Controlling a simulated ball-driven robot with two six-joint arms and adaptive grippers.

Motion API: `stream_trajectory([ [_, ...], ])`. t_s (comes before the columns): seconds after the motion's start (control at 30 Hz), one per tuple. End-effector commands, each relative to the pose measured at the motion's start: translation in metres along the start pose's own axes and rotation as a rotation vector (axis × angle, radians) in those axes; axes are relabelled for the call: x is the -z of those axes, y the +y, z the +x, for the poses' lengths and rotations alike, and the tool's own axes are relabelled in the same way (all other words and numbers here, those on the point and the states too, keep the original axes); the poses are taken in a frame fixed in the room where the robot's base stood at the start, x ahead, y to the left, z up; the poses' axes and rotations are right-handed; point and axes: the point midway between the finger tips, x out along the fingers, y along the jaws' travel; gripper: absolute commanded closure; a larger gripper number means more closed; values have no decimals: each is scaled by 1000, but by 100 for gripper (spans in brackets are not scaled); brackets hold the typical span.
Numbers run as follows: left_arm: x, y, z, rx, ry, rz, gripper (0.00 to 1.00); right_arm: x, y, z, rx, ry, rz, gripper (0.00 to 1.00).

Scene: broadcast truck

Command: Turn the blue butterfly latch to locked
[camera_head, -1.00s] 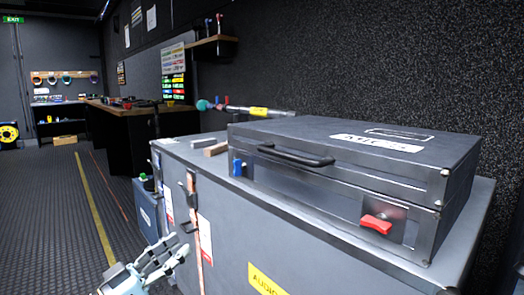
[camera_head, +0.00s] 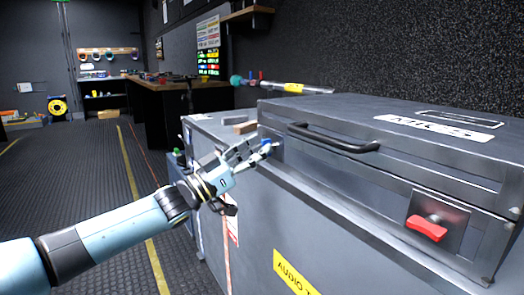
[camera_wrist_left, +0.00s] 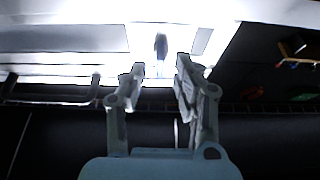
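The blue butterfly latch (camera_head: 267,147) is on the front face of the grey case, near its left end, partly hidden by my left gripper. In the left wrist view the latch (camera_wrist_left: 161,46) is a dark upright oval on a bright plate, ahead of and between the fingertips. My left gripper (camera_head: 257,151) is at the latch in the head view. In the wrist view its fingers (camera_wrist_left: 160,68) are apart with a gap between them, so it is open. I cannot tell whether a finger touches the latch. My right gripper is not in view.
The grey case (camera_head: 340,170) has a black handle (camera_head: 335,140) and a red latch (camera_head: 427,228) at its right end. It lies on a large grey trunk (camera_head: 240,255) with a yellow label. Small blocks (camera_head: 240,127) lie left of the case. The floor at left is open.

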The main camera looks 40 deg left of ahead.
Motion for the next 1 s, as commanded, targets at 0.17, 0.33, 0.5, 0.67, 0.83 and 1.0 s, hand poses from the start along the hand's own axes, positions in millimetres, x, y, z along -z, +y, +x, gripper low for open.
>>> stream_trajectory([
  [0.17,0,0,14,0,0,1,69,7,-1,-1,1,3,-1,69],
  [0.33,0,0,16,1,-1,1,69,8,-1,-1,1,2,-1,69],
  [0.5,0,0,15,0,-1,1,77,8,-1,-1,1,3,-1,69],
  [0.67,0,0,15,0,-1,1,98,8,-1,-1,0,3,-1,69],
  [0.83,0,0,15,0,0,0,100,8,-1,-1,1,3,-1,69],
  [1.0,0,1,15,-5,0,11,100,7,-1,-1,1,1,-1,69],
])
